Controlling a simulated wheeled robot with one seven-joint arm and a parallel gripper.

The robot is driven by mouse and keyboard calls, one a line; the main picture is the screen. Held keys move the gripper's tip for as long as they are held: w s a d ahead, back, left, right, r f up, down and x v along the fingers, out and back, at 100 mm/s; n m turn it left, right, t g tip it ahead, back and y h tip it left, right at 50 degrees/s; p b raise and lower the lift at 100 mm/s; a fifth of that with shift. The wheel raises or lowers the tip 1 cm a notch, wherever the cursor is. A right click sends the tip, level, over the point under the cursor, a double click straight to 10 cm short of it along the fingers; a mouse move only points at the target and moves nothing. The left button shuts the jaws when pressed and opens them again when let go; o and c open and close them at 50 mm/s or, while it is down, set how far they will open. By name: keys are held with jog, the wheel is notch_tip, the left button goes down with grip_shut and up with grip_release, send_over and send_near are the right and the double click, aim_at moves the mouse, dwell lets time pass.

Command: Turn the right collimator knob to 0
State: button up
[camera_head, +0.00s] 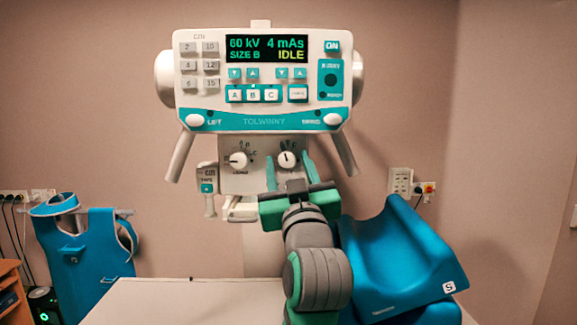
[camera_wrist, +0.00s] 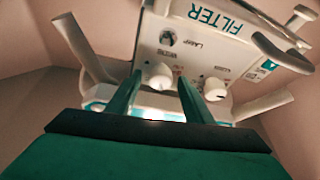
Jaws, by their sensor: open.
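The right collimator knob (camera_head: 287,159) is a round white knob on the lower front of the white collimator housing. Its dark pointer mark points roughly up in the head view. The marks around it are too small or covered to read. My gripper (camera_head: 289,163) is open, its two teal fingers on either side of this knob. In the wrist view, my gripper (camera_wrist: 159,78) shows the knob (camera_wrist: 158,75) between its fingertips; contact cannot be told. The left knob (camera_head: 238,160) has its pointer toward the left and also shows in the wrist view (camera_wrist: 215,88).
The control panel (camera_head: 263,80) above reads 60 kV, 4 mAs, IDLE. Grey handles (camera_head: 179,157) slope down at both sides. A white hand switch (camera_head: 209,190) hangs left of the housing. A pale table (camera_head: 185,300), a blue cushion (camera_head: 405,260) and a blue apron (camera_head: 92,260) are below.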

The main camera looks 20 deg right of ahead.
jog(key=c, duration=1)
jog(key=shift+c, duration=0.2)
jog(key=shift+w+n, duration=0.1)
jog(key=shift+n, duration=0.2)
jog(key=n+y, duration=0.1)
jog(key=n, duration=0.2)
jog(key=shift+d+y, duration=0.2)
jog(key=shift+y, duration=0.2)
jog(key=n+y, duration=0.1)
jog(key=n, duration=0.2)
jog(key=n+g+y, duration=0.1)
jog(key=n, duration=0.2)
jog(key=shift+a+r+y, duration=0.1)
jog(key=shift+y, duration=0.3)
jog(key=n, duration=0.2)
jog(key=n+g+y, duration=0.1)
jog(key=n, duration=0.1)
jog(key=shift+s+g, duration=0.2)
jog(key=shift+g, duration=0.1)
jog(key=shift+n+g, duration=0.6)
jog(key=shift+n, duration=1.2)
jog(key=shift+w+n, duration=0.1)
jog(key=shift+n, duration=0.2)
